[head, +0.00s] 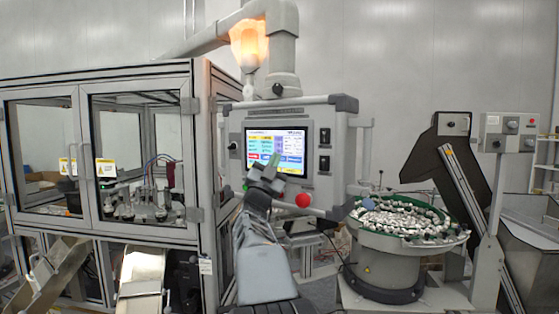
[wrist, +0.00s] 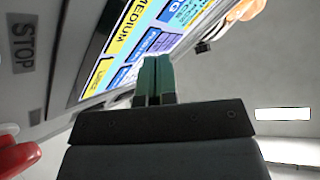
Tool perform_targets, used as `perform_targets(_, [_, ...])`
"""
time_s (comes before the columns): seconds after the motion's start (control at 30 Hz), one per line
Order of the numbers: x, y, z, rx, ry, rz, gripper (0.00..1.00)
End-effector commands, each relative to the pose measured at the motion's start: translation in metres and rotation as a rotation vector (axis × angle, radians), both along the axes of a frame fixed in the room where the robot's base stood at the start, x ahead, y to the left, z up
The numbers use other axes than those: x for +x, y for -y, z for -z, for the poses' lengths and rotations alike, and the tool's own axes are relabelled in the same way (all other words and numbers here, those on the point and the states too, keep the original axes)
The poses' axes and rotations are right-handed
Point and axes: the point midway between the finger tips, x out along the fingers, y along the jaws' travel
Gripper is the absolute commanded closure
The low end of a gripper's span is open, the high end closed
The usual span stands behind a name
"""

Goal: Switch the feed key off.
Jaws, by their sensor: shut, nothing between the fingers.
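My gripper (head: 270,168) is in front of the lower part of the control panel's screen (head: 284,136). In the wrist view its green fingers (wrist: 154,72) are together with nothing between them, pointing at the lit screen (wrist: 150,35). Two black switches (head: 324,150) sit one above the other right of the screen, and a dark knob (head: 233,147) sits left of it. A grey box (head: 507,132) on a post above the bowl feeder also carries small knobs. Which of these is the feed key, and its position, I cannot tell.
A red stop button (head: 303,200) sticks out below the screen; it shows in the wrist view (wrist: 14,150) beside a STOP label (wrist: 22,42). The bowl feeder (head: 405,222), full of pale caps, stands right. A glazed machine enclosure (head: 140,80) stands left. An orange lamp (head: 249,44) glows above.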

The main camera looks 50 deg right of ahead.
Motion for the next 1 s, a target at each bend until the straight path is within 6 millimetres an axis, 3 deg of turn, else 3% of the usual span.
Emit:
perform_targets(0.67, [0.000, 0.005, 0.000, 0.001, -0.001, 0.000, 1.00])
perform_targets(1.0, [0.000, -0.005, 0.002, 0.000, 0.001, -0.001, 1.00])
